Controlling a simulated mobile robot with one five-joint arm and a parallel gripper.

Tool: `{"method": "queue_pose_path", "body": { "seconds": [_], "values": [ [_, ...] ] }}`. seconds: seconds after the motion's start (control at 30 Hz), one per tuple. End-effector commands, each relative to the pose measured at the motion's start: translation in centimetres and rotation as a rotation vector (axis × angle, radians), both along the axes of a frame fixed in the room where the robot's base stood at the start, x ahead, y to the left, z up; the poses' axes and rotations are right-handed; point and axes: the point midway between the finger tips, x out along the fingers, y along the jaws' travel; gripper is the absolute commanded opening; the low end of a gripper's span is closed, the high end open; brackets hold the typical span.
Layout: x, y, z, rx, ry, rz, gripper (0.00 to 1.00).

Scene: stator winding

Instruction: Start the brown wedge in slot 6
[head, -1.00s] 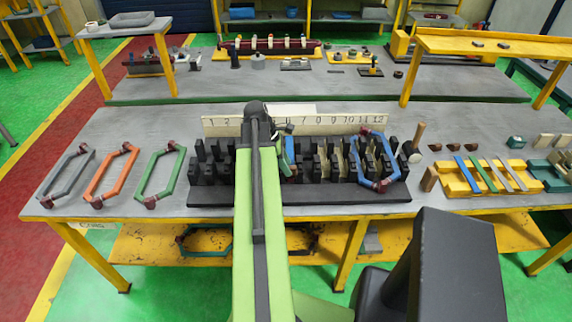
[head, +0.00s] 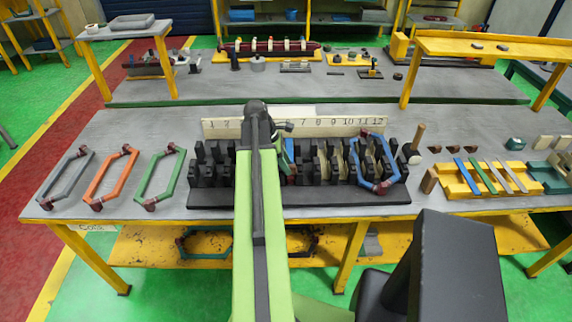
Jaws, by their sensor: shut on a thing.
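The long black slotted stator block (head: 330,198) stands in the middle of the table, with a board of slot numbers (head: 345,123) behind it. My arm reaches over the block and hides its middle slots and numbers, slot 6 among them. The wrist end of my gripper (head: 286,128) shows just right of the arm, above the block's rear. Its fingertips are hidden. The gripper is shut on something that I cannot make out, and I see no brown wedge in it. A blue-green piece (head: 288,152) shows in the block beside my arm.
A blue coil (head: 362,160) sits in the block's right end. Grey (head: 74,178), orange (head: 111,178) and green (head: 160,178) coils lie on the left. A mallet (head: 416,143), small brown pieces (head: 453,149) and a yellow rack (head: 450,186) with coloured strips stand on the right.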

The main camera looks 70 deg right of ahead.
Motion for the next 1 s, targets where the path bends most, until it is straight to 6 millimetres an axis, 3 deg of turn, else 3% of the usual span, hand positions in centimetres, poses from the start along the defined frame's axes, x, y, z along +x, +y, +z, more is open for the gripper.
{"method": "queue_pose_path", "body": {
  "seconds": [0.03, 0.2, 0.57, 0.67, 1.0],
  "values": [
    [0.1, -0.1, 0.0, -0.002, -0.002, 0.002, 0.43],
    [0.1, -0.1, 0.0, -0.003, -0.002, 0.002, 0.66],
    [0.2, -0.1, 0.1, -0.003, -0.002, 0.002, 0.66],
    [0.5, 0.0, 1.2, -0.002, -0.002, 0.003, 0.66],
    [3.1, 1.1, 9.0, -0.002, -0.002, 0.004, 0.66]
  ]
}}
